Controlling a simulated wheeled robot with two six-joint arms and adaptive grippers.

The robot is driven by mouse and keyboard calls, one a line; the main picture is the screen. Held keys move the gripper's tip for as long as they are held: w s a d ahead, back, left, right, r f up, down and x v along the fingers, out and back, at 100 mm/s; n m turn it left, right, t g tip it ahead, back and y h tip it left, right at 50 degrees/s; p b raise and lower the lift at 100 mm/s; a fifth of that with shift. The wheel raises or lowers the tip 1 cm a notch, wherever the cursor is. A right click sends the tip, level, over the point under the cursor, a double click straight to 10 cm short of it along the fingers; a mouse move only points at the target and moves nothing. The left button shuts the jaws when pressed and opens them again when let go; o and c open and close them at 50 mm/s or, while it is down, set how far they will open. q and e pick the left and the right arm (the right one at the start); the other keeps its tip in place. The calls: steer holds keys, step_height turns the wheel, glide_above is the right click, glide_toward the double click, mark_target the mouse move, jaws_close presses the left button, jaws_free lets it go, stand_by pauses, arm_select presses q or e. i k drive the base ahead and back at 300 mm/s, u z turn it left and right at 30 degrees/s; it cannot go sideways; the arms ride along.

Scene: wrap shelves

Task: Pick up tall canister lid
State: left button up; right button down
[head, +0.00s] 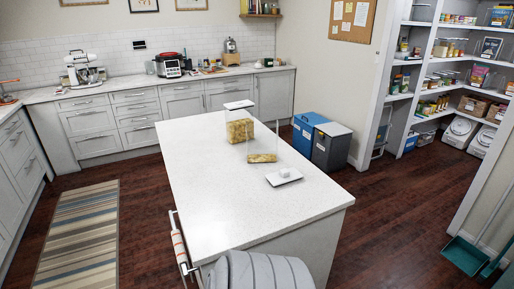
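A white square lid with a raised knob (284,177) lies flat on the white island top, near its right edge. Just behind it stands a clear tall canister (262,157) with a shallow layer of yellowish food at the bottom; its top looks open. Further back and left stands another clear canister (239,130), fuller of similar food, with a white lid (239,105) on top. The loose lid is apart from both canisters. Neither of my grippers is in view.
The island top (200,180) is otherwise bare, with free room left and in front of the lid. A striped towel (180,250) hangs on a rail at its left side. Blue and grey bins (331,145) stand beyond its right edge. Pantry shelves (450,60) are at right.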

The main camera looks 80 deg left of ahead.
mark_target(275, 179)
steer(key=u, duration=2.1)
steer(key=i, duration=1)
